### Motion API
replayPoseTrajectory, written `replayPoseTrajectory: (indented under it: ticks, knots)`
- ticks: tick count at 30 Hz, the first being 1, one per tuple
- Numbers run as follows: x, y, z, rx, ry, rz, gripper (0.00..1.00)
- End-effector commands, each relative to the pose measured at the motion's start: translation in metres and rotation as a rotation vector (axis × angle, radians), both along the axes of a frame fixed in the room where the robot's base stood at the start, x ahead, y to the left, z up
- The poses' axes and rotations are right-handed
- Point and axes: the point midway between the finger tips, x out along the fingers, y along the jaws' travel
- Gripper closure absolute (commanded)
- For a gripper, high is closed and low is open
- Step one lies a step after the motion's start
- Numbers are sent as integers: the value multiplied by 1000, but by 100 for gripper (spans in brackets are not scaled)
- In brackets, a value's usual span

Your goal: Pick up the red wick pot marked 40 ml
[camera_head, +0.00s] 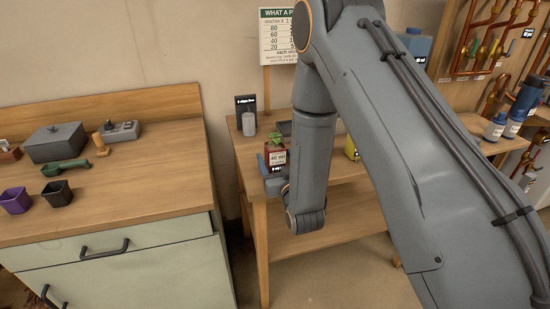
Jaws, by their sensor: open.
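The red pot (276,147) stands on the wooden bench in the middle of the view, with a green plant on top. My forearm and wrist hide the area right of the pot. I cannot tell whether the jaws touch the pot or are around it.
A grey cylinder (249,124) stands behind the pot by a dark sign (246,105). A yellow pot (351,148) shows right of my forearm. The left counter (130,185) holds a grey box, a green scoop, and purple and black pots. A gap separates counter and bench.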

Motion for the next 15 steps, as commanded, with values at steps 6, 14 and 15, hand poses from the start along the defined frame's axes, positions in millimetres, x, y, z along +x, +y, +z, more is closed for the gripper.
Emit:
replayPoseTrajectory:
  ticks: [6, 14, 15]
  knots:
    - [27, 7, 7, 0, -1, -1, 31]
    - [48, 13, 5, 0, 0, 0, 31]
    - [49, 14, 4, 0, 0, 0, 31]
